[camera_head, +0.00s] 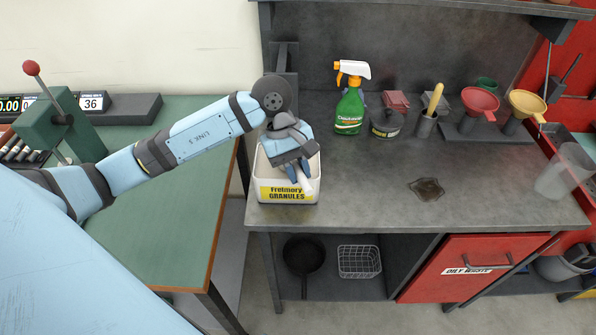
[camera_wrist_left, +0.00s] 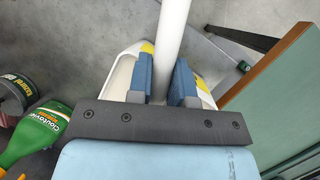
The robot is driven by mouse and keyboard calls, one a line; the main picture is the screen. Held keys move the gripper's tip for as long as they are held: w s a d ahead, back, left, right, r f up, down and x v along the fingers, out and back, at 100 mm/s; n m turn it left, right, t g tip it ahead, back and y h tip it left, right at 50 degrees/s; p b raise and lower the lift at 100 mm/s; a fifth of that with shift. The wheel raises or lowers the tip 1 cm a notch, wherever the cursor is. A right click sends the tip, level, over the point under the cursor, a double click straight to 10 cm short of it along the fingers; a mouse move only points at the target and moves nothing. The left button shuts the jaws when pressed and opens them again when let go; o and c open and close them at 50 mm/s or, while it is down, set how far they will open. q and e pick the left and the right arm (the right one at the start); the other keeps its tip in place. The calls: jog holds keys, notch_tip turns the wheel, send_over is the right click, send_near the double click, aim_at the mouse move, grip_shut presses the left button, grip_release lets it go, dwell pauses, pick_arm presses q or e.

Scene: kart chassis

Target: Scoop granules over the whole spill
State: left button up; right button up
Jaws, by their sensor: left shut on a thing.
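The white granules tub (camera_head: 284,203) with a yellow label stands at the left front of the grey workbench. My left gripper (camera_head: 300,174) is over the tub's mouth, pointing down. In the left wrist view its blue fingers (camera_wrist_left: 162,82) are shut on a white rod-like handle (camera_wrist_left: 172,35), probably the scoop's. The scoop's lower end is hidden, as are any granules in the tub. The tub also shows beneath the fingers in the left wrist view (camera_wrist_left: 121,75). The dark spill (camera_head: 427,189) lies on the bench to the right, apart from the gripper. My right gripper is not in view.
A green spray bottle (camera_head: 349,110), a dark tin (camera_head: 385,123), a cup with a yellow-handled tool (camera_head: 426,124) and funnels (camera_head: 480,101) line the back. A clear cylinder (camera_head: 565,172) stands at the right. The bench between tub and spill is clear.

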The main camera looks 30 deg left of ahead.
aim_at(298, 168)
pick_arm(q)
jog(key=shift+r+p, duration=0.75)
jog(key=shift+r, duration=2.2)
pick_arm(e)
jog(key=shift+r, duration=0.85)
